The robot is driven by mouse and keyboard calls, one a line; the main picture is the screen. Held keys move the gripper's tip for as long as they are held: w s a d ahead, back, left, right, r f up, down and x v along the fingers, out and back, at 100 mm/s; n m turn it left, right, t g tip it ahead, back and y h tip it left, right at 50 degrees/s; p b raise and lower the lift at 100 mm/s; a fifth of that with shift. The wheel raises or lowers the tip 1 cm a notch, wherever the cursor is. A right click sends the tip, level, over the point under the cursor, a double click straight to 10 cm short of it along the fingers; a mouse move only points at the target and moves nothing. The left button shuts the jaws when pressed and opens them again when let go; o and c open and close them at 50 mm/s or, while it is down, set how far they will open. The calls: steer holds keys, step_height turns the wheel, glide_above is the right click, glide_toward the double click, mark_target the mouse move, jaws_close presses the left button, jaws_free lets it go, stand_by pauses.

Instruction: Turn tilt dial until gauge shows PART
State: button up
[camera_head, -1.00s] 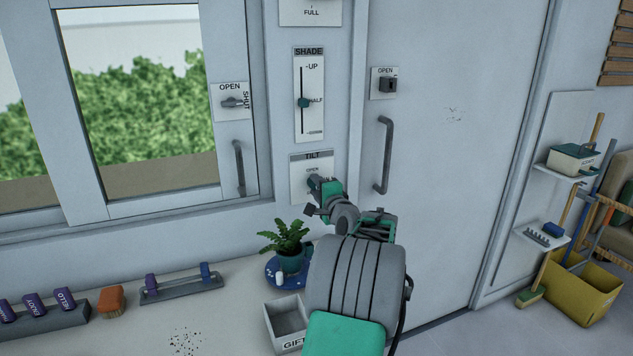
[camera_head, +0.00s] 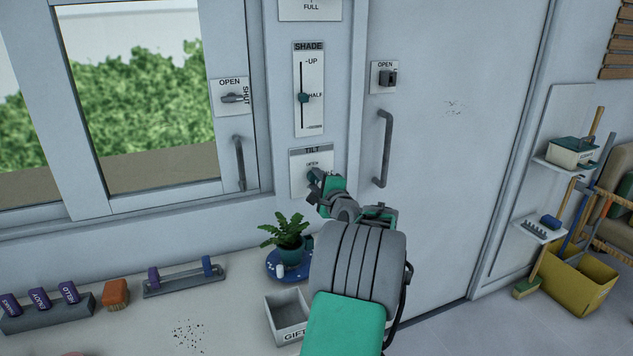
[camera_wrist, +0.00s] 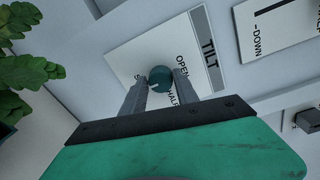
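The TILT panel (camera_head: 299,181) is a white plate on the wall between the window and the door. Its round teal dial (camera_wrist: 161,78) shows in the wrist view, with OPEN, HALF and a partly hidden S word around it. A small pale mark on the dial points towards the lower left of that view. I see no word PART. My gripper (camera_wrist: 160,76) has its two grey fingers on either side of the dial, close to it; I see no clear grip. In the head view my gripper (camera_head: 316,177) covers much of the panel. A plate marked FULL (camera_head: 311,8) is cut off at the top.
The SHADE slider panel (camera_head: 309,95) is just above. A door handle (camera_head: 383,148) and a window handle (camera_head: 240,163) stand out on either side. Below are a potted plant (camera_head: 290,243) on a blue saucer and a box marked GIFT (camera_head: 287,314).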

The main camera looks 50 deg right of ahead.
steer(key=o, duration=0.3)
steer(key=shift+o, duration=0.2)
steer(key=v, duration=0.7)
steer(key=shift+s+a+b, duration=0.2)
steer(key=shift+s+b, duration=0.1)
steer(key=shift+s, duration=0.05)
steer(key=shift+r, duration=0.1)
